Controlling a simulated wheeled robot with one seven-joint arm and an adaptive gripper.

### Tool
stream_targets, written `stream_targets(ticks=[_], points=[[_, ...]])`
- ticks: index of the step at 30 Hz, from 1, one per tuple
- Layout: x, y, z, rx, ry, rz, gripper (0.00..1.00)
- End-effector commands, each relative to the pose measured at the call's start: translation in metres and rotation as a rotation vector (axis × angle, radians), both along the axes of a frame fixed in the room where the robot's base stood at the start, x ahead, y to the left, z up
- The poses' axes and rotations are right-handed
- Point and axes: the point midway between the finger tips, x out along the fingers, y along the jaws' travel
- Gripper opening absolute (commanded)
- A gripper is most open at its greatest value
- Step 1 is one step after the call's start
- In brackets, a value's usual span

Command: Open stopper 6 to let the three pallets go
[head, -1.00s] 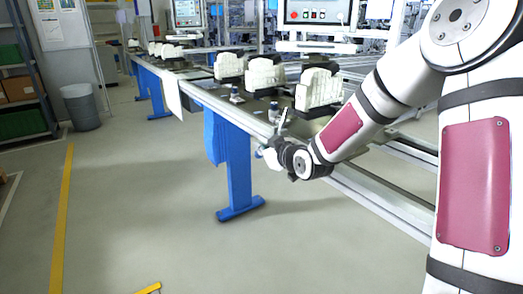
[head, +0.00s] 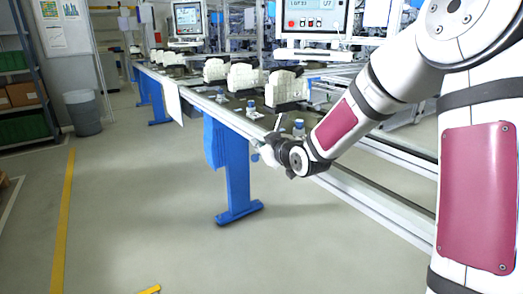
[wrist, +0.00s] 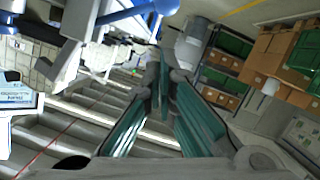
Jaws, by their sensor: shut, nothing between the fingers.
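Three pallets carrying white blocks stand in a row on the conveyor line in the head view: a near one (head: 285,88), a middle one (head: 245,77) and a far one (head: 214,70). Small blue-topped fittings (head: 250,106) show along the conveyor's near side, with another (head: 299,126) just right of my gripper. I cannot tell which part is stopper 6. My gripper (head: 273,142) is at the conveyor's near edge, shut and empty. In the wrist view its fingers (wrist: 164,72) converge; a blue bar with a grey bracket (wrist: 68,62) is close at upper left.
The conveyor's front rail (head: 345,182) runs along the near side on a blue leg (head: 237,180). A control screen (head: 313,16) hangs behind it. Farther pallets (head: 168,58) stand up the line. Floor at left is clear up to the shelves (head: 22,80) and grey bin (head: 83,112).

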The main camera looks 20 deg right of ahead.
Motion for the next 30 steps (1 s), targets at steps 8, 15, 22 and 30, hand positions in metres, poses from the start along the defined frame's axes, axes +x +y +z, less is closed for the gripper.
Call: stream_targets(ticks=[8,15,22,30], points=[[-0.044,-0.01,0.013,-0.003,0.001,-0.001,0.0],[-0.076,-0.017,0.023,-0.001,0.0,-0.001,0.0],[-0.085,-0.018,0.024,0.0,0.002,0.0,0.0],[-0.117,-0.021,0.02,-0.096,0.187,-0.085,0.0]])
